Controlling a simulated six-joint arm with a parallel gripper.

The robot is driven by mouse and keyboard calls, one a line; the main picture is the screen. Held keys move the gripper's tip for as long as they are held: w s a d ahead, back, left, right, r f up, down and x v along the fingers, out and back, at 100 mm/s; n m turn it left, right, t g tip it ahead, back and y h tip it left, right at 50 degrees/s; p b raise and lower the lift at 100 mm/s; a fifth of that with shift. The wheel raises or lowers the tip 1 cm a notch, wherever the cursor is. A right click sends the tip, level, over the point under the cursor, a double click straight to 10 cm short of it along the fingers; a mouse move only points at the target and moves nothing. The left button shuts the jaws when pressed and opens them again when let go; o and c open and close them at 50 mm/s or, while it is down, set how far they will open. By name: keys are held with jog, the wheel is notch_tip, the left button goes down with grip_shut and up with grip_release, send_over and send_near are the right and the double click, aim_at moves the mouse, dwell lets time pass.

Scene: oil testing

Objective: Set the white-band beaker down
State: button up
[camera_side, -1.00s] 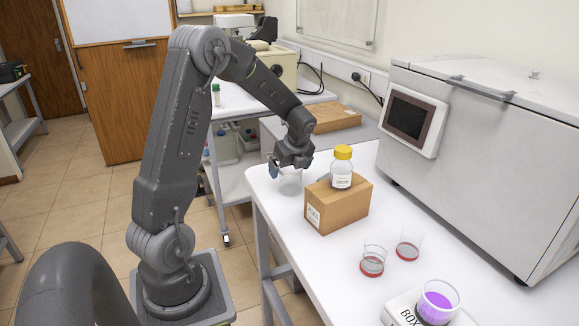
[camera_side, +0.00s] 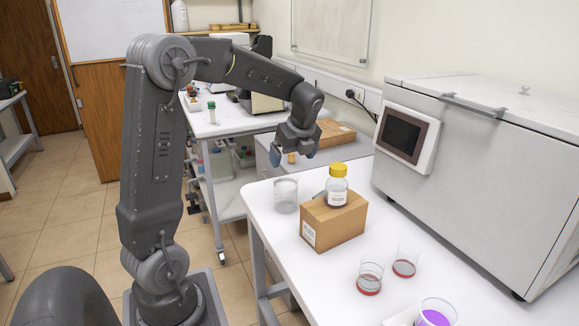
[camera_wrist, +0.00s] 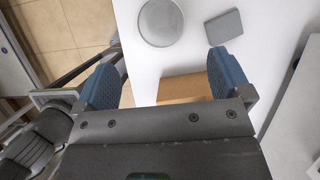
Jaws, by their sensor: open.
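The white-band beaker (camera_side: 286,194) stands upright on the white table, at its far left corner, left of the cardboard box. In the wrist view its round rim (camera_wrist: 160,22) shows from above, ahead of the fingers. My gripper (camera_side: 298,158) is open and empty, above and slightly right of the beaker in the side view, apart from it. Its two blue fingertips (camera_wrist: 163,75) are spread wide in the wrist view with nothing between them but table and part of the box.
A cardboard box (camera_side: 333,222) carries a yellow-capped bottle (camera_side: 336,188). Two red-based beakers (camera_side: 369,277) (camera_side: 405,262) and a beaker of purple liquid (camera_side: 436,314) stand nearer the front. A large grey machine (camera_side: 470,170) fills the right. A grey flat piece (camera_wrist: 223,27) lies beside the beaker.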

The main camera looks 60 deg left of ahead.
jog(key=s+d+r+n+t+h, duration=0.1)
jog(key=s+d+n+t, duration=0.1)
jog(key=s+d+n, duration=0.3)
jog(key=s+d+r+n+t+h, duration=0.1)
jog(key=s+d+n, duration=0.4)
jog(key=d, duration=0.6)
jog(key=s+d+r+n+t+h, duration=0.1)
jog(key=s+d+n+t+h, duration=0.1)
jog(key=s+d+n, duration=0.3)
jog(key=d+n+t, duration=0.1)
jog(key=d+n, duration=0.1)
jog(key=d, duration=0.2)
jog(key=shift+r+h, duration=0.15)
jog(key=shift+h, duration=0.15)
